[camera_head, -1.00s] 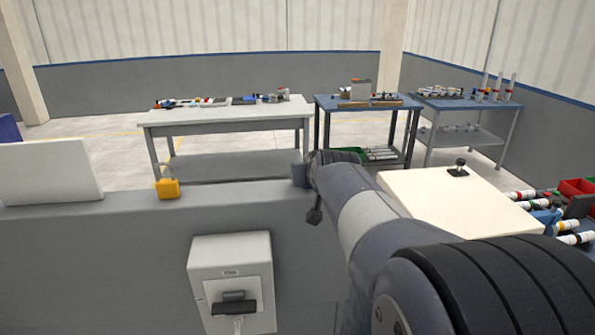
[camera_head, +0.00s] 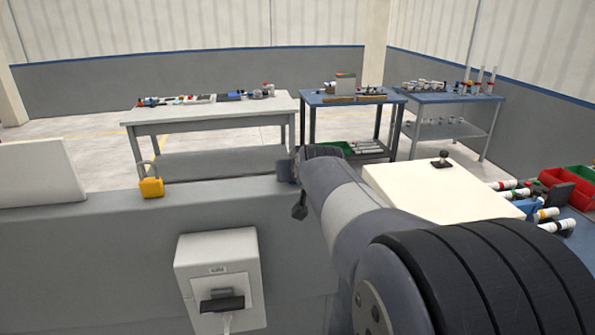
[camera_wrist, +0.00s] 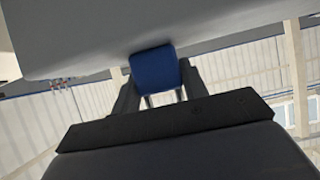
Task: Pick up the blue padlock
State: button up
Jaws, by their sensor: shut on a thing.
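The blue padlock (camera_wrist: 154,68) shows in the wrist view as a blue block between the two dark fingers of my gripper (camera_wrist: 158,78). My gripper is shut on it. A pale shackle shows at its lower side in that view. A light grey surface fills the top of the wrist view, close behind the padlock; I cannot tell whether they touch. In the head view my arm reaches over the grey ledge, and its end is by the ledge's edge. I cannot make out the padlock clearly there.
A yellow padlock (camera_head: 151,187) stands on the grey ledge (camera_head: 90,235), left of my arm. A white box (camera_head: 217,283) is on the ledge's front face. A cream-topped surface (camera_head: 440,190) and a bench with red bins (camera_head: 565,188) are at right. Tables (camera_head: 220,110) stand behind.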

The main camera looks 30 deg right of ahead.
notch_tip(320, 180, up, 10)
jog(key=shift+r+b, duration=0.1)
jog(key=shift+b, duration=0.3)
dwell(0.7)
